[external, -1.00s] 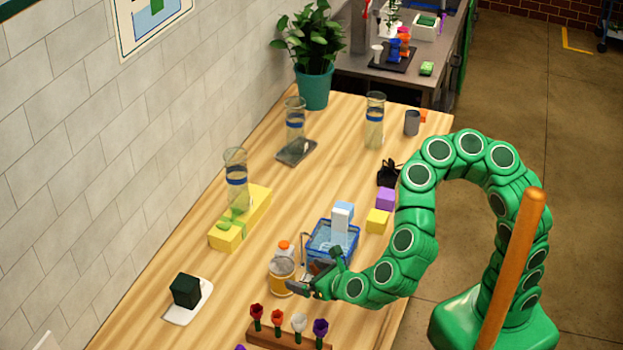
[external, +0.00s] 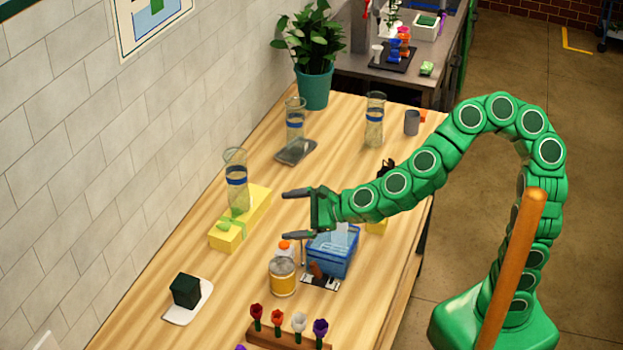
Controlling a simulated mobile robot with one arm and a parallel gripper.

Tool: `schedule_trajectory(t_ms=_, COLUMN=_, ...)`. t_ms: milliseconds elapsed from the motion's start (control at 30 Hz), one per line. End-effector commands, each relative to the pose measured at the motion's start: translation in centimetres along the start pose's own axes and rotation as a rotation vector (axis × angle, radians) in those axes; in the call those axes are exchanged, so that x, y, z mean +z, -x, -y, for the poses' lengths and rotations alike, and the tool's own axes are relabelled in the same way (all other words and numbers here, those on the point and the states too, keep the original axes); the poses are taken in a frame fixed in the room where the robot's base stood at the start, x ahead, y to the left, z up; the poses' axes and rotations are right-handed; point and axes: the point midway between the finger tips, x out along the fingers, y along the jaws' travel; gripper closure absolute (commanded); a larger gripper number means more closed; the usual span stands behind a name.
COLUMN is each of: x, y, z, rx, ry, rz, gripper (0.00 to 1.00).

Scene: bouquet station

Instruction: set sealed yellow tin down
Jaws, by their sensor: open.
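The yellow tin (external: 282,278) stands upright on the wooden table, with a grey top and a yellow body. It sits just left of the blue basket (external: 335,252) and in front of a small white bottle with an orange cap (external: 286,247). My gripper (external: 290,215) is open and empty. Its two fingers point left, above the table and beyond the tin, apart from it. Whether the tin's lid is sealed is too small to tell.
A flower rack (external: 288,338) stands at the front. A dark green block on a white dish (external: 188,310) is at left. A yellow box (external: 258,213) with a glass vase (external: 236,178) lies near the wall. Two more vases and a potted plant (external: 314,88) stand farther back.

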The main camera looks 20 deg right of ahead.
Motion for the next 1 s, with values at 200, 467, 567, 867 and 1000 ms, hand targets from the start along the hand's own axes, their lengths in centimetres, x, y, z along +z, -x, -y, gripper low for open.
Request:
schedule_trajectory(t_ms=200, x=-1.5, y=2.6, z=2.9, rx=0.094, ry=0.305, rz=0.016, gripper=0.0)
schedule_trajectory(t_ms=467, x=-5.5, y=6.8, z=4.9, rx=0.235, ry=0.678, rz=-0.008, gripper=0.0)
schedule_trajectory(t_ms=567, x=-7.7, y=8.8, z=5.4, rx=0.306, ry=0.813, rz=-0.028, gripper=0.0)
schedule_trajectory(t_ms=867, x=-15.9, y=16.5, z=6.5, rx=0.574, ry=1.158, rz=-0.116, gripper=0.0)
schedule_trajectory(t_ms=1000, x=-19.8, y=21.2, z=6.7, rx=0.733, ry=1.27, rz=-0.155, gripper=0.0)
